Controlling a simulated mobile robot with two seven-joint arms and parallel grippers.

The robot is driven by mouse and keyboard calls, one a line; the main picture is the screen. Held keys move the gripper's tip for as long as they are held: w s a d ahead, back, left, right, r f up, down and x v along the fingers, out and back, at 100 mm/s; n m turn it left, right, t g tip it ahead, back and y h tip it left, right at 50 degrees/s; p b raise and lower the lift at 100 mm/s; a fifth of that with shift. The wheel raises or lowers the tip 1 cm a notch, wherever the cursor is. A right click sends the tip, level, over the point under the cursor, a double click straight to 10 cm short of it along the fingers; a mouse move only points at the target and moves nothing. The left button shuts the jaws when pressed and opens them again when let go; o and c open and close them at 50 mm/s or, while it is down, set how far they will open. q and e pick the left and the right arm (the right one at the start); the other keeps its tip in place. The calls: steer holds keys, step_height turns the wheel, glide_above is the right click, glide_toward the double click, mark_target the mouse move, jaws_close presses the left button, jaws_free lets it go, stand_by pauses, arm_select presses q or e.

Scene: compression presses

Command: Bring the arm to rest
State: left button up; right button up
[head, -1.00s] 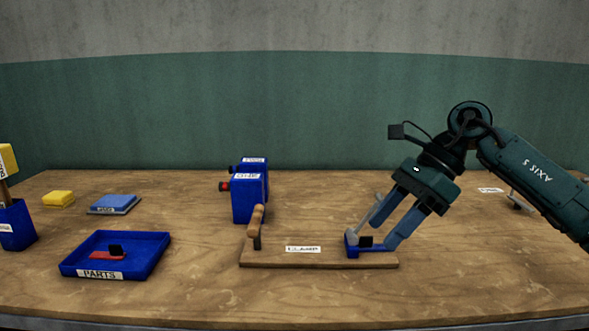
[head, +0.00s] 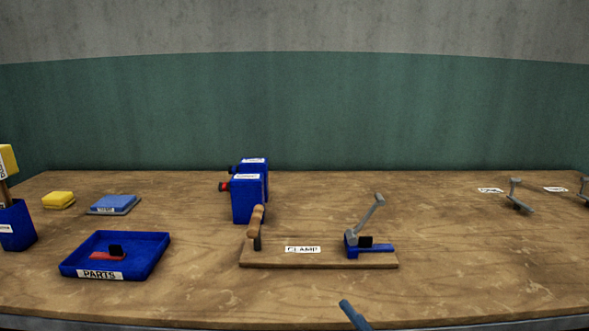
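The clamp's wooden board (head: 280,261) lies at the middle front of the table. A brown wooden handle (head: 256,226) stands at its left end. At its right end is a blue fixture (head: 380,248) with a grey lever (head: 370,217) tilted up to the right and a small black piece (head: 366,241) by its base. Of my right gripper, only what looks like one blue finger (head: 353,315) shows at the bottom edge, apart from the clamp. The rest of it is out of frame. My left gripper is not in view.
A blue PARTS tray (head: 152,256) holds a red and black part. Blue boxes (head: 249,201) stand behind the clamp. A blue pad (head: 114,204), a yellow block (head: 59,199) and a blue bin (head: 16,226) are left. A grey lever device (head: 516,195) stands right. The right front is clear.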

arm_select(q)
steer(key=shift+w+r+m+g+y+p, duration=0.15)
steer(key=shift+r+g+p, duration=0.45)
steer(key=shift+p, duration=2.15)
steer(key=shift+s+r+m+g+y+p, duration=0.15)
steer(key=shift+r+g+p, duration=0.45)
steer(key=shift+p, duration=2.1)
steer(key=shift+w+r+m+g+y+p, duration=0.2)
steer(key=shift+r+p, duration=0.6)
steer(key=shift+p, duration=1.95)
arm_select(e)
steer(key=s+d+f+m+g+h, duration=0.7)
steer(key=s+f+m+h, duration=0.3)
steer(key=m, duration=0.4)
steer(key=shift+s+d+f+h, duration=0.3)
steer(key=shift+d+f+h, duration=0.3)
steer(key=shift+d+h, duration=0.3)
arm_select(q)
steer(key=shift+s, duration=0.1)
arm_select(e)
steer(key=shift+a, duration=0.1)
